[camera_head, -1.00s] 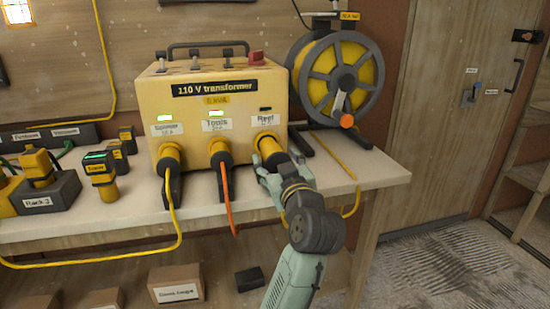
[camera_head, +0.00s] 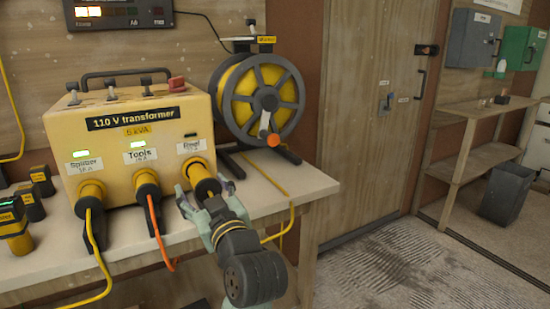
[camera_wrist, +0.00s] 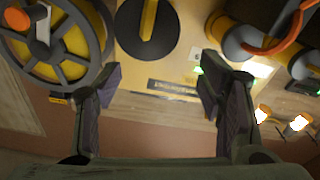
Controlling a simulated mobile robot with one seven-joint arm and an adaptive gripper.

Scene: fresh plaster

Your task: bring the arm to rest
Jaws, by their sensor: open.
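My gripper (camera_head: 206,194) is open and empty, just in front of the Reel outlet of the yellow 110 V transformer (camera_head: 70,140). A yellow and black fitting (camera_head: 205,172) sits at that outlet, partly hidden by my gripper. In the wrist view, my two fingers (camera_wrist: 158,82) stand wide apart with nothing between their tips. A black round part with a yellow bar (camera_wrist: 148,28) lies beyond them there. Whether a finger touches the fitting is unclear.
The cable reel (camera_head: 266,100) stands close to the right of the transformer. An orange cable (camera_head: 158,235) and a yellow cable (camera_head: 100,262) hang left of my gripper. The workbench (camera_head: 315,190) ends on the right, before a door (camera_head: 365,130). Open floor lies right.

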